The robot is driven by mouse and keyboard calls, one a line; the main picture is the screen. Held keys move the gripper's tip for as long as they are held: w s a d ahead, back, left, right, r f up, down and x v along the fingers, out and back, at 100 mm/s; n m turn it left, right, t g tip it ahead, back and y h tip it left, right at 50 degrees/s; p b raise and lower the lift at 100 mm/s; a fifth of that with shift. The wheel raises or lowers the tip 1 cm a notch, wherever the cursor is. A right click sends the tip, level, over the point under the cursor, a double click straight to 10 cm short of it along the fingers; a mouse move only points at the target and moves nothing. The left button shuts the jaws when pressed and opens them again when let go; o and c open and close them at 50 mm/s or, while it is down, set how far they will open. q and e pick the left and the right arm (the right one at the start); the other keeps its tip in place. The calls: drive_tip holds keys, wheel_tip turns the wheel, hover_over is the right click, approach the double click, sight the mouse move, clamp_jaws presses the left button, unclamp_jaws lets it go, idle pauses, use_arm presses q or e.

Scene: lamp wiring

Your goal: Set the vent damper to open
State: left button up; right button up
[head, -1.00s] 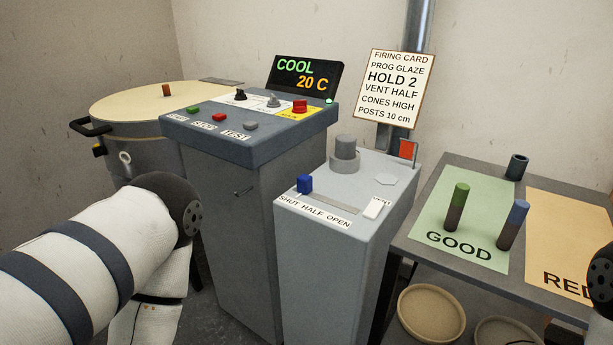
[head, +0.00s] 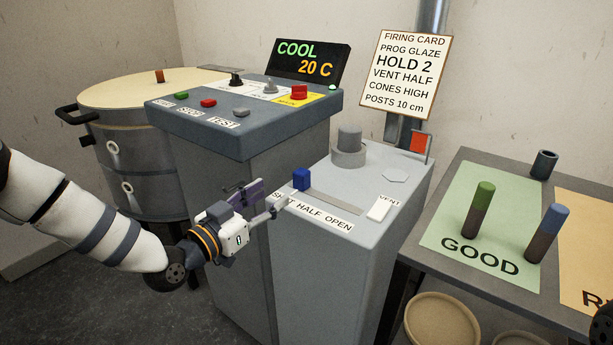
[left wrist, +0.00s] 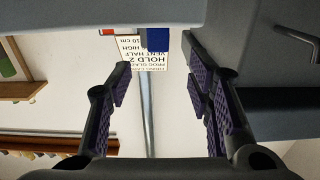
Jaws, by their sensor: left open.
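The vent damper's blue knob (head: 301,179) stands at the left, SHUT end of a straight slot (head: 335,201) on the grey vent box (head: 320,260). A label, SHUT HALF OPEN (head: 330,220), runs along the slot's front; my gripper partly covers the word SHUT. My left gripper (head: 262,202) is open and empty at the box's left front edge, just short of the knob. In the left wrist view the blue knob (left wrist: 158,40) appears ahead, between the open fingers (left wrist: 158,82). I see no contact. My right gripper is out of view.
A control console (head: 240,135) rises behind and left of my gripper. A firing card (head: 405,73) reads VENT HALF. A table (head: 455,280) stands right.

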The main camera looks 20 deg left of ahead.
sight(297, 179)
use_arm(q)
drive_tip(key=b+x, duration=0.1)
drive_tip(key=x, duration=0.9)
drive_tip(key=shift+w+d+f+b, duration=0.2)
drive_tip(key=shift+w+d+b, duration=0.05)
drive_tip(key=shift+b, duration=0.1)
drive_tip(key=shift+w+d+r, duration=0.15)
drive_tip(key=shift+w, duration=0.3)
clamp_jaws()
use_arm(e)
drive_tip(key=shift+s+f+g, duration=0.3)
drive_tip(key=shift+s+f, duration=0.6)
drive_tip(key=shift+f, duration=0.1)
